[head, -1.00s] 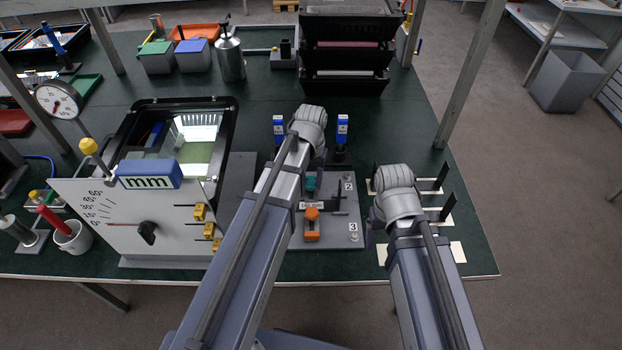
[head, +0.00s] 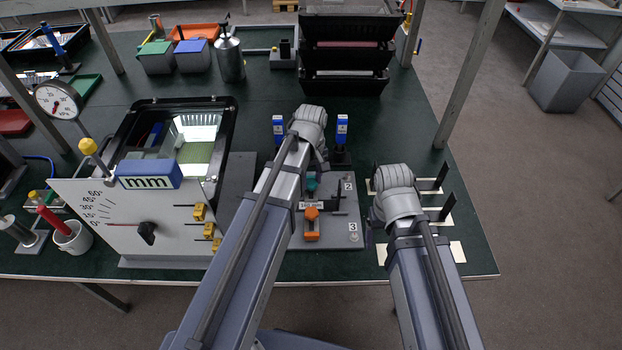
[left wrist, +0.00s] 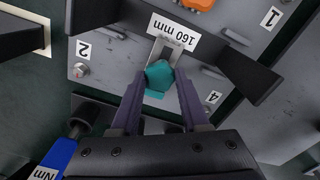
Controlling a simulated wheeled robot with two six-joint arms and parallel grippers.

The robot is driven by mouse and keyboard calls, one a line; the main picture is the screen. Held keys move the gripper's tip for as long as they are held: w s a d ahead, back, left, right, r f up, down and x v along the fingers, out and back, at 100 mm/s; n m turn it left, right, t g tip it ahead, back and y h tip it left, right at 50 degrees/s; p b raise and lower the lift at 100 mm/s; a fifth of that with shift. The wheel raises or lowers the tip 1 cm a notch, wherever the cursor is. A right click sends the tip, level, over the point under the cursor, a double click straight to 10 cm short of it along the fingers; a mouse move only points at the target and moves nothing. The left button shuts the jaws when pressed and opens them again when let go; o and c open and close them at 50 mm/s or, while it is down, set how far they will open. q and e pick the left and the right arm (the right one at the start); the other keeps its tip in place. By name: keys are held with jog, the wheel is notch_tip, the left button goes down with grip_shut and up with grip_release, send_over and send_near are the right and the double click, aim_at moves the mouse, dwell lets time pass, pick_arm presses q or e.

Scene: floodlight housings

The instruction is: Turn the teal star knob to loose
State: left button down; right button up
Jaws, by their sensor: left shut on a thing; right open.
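The teal star knob (head: 311,184) sits on the grey fixture plate (head: 347,233), just beyond the orange clamp (head: 311,225). In the left wrist view the teal knob (left wrist: 158,77) lies between the fingertips of my left gripper (left wrist: 158,90), which is shut on it. A "160 mm" label (left wrist: 173,30) is beside the knob. In the head view my left arm hides most of the left gripper. My right gripper (head: 371,240) is open and empty at the plate's right edge, mostly hidden under its own wrist.
Two blue-topped posts (head: 342,130) stand behind the plate. Black brackets on pale strips (head: 458,251) lie to the right. The sloped "mm" gauge panel (head: 120,225) stands to the left. Black stacked trays (head: 345,55) are at the back.

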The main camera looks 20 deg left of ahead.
aim_at(311, 182)
pick_arm(q)
jog(key=shift+n, duration=0.5)
jog(key=shift+c, duration=2)
grip_release()
jog(key=shift+r, duration=0.1)
notch_tip(311, 182, up, 8)
jog(key=p, duration=0.7)
jog(key=shift+p, duration=0.4)
jog(key=shift+f, duration=0.2)
pick_arm(e)
notch_tip(311, 182, up, 8)
jog(key=shift+f, duration=0.15)
